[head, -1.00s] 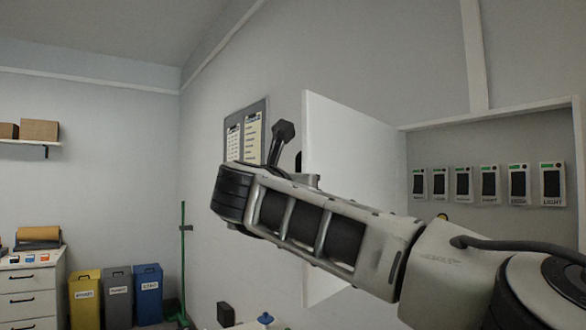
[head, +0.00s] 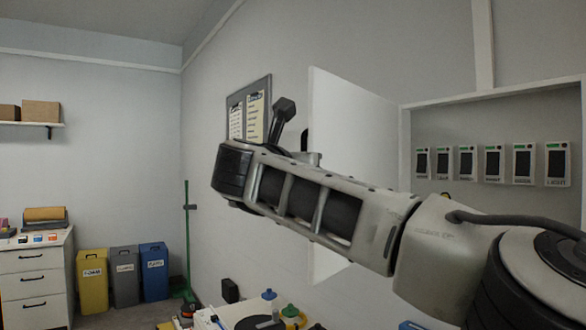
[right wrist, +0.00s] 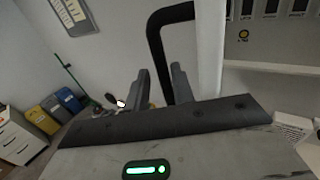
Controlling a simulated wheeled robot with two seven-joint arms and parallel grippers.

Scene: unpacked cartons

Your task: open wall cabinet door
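The wall cabinet (head: 404,150) is on the right in the head view. Its white door (head: 345,125) stands swung out wide to the left, with the inside exposed. My right arm crosses in front of the door and hides its lower part. In the right wrist view my right gripper (right wrist: 160,82) has its two fingers apart, one on each side of the black bar handle (right wrist: 168,20). A gap shows beside the bar, so the fingers look open around it. The door appears nearly edge-on there (right wrist: 210,45). My left gripper is not in view.
Several labelled devices (head: 467,162) hang inside the cabinet. A work table with bottles (head: 290,311) is below the arm. Yellow, grey and blue bins (head: 124,275), a drawer unit (head: 33,285) and a green broom (head: 187,235) stand far left. Clipboards (head: 236,118) hang on the wall.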

